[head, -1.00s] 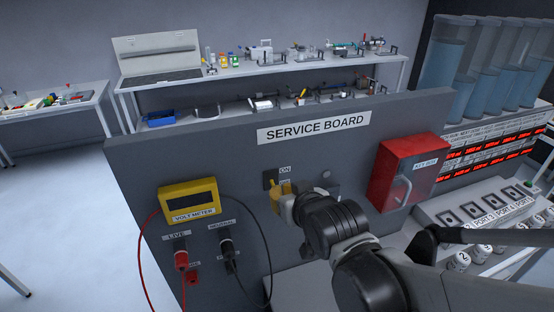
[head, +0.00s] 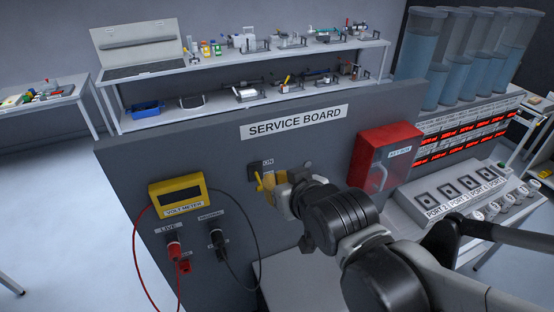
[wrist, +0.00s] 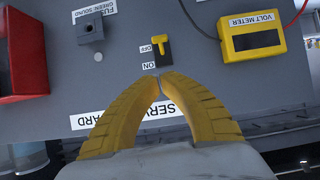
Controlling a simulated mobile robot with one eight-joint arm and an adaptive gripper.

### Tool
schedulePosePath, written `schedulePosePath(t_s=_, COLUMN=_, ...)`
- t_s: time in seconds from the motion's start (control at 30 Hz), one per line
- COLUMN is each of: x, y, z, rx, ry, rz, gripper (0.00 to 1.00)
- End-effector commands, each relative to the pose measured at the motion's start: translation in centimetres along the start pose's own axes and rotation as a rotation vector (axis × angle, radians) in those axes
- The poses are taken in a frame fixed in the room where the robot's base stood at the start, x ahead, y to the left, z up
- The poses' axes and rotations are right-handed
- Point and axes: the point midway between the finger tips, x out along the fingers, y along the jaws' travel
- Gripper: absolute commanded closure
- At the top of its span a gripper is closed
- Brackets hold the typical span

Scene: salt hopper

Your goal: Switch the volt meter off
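The yellow volt meter (head: 181,198) is mounted on the grey service board, and its screen looks dark. To its right is a dark switch plate (head: 253,172) with a small yellow lever. In the wrist view, which is upside down, the lever (wrist: 162,46) reaches toward the OFF label, away from the ON label. My gripper (wrist: 157,78) has its yellow fingertips together with nothing between them. They are at the ON side of the switch in that view, apart from the lever in the picture. In the head view my gripper (head: 272,187) partly hides the area beside the switch.
A red key box (head: 384,158) sticks out from the board on the right. Red and black plugs (head: 173,244) with looping cables sit below the meter. A fuse socket (wrist: 90,28) is beside the switch. A port panel (head: 457,190) and blue tanks stand further right.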

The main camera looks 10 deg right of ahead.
Motion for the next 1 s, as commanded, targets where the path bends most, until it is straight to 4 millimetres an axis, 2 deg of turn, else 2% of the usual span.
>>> schedulePosePath(t_s=0.1, x=-1.9, y=0.0, z=0.0, rx=0.0, ry=0.0, rz=0.0, gripper=1.0)
schedulePosePath(t_s=0.3, x=-3.5, y=0.0, z=0.1, rx=0.0, ry=0.0, rz=0.0, gripper=1.0)
schedulePosePath(t_s=0.9, x=-3.9, y=0.0, z=0.2, rx=0.0, ry=0.0, rz=0.0, gripper=1.0)
schedulePosePath(t_s=1.0, x=-3.5, y=0.2, z=1.0, rx=0.002, ry=-0.008, rz=0.005, gripper=1.0)
